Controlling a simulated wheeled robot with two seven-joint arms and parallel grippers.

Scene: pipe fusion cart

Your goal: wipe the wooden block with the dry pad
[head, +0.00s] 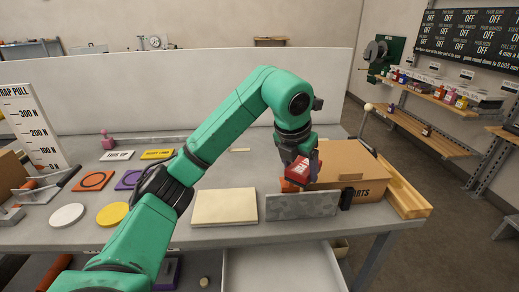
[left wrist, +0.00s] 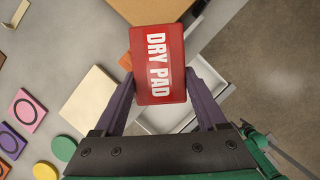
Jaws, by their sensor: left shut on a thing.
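The dry pad (head: 302,168) is a red block held by my left gripper (head: 300,160), above the right part of the bench. In the left wrist view, the pad (left wrist: 158,65) shows its white "DRY PAD" lettering between the two fingers of my left gripper (left wrist: 160,82). A light-wood piece (head: 408,190) lies along the bench's right end, and a pale cream slab (head: 225,207) lies flat left of the gripper. I cannot tell for sure which is the wooden block. The pad is apart from both. My right gripper is not in view.
A cardboard box (head: 350,160) stands just right of the pad. A grey panel (head: 302,205) stands at the bench's front edge, with an open drawer (head: 285,265) below. Coloured discs and labelled plates, such as a yellow disc (head: 112,214), lie to the left.

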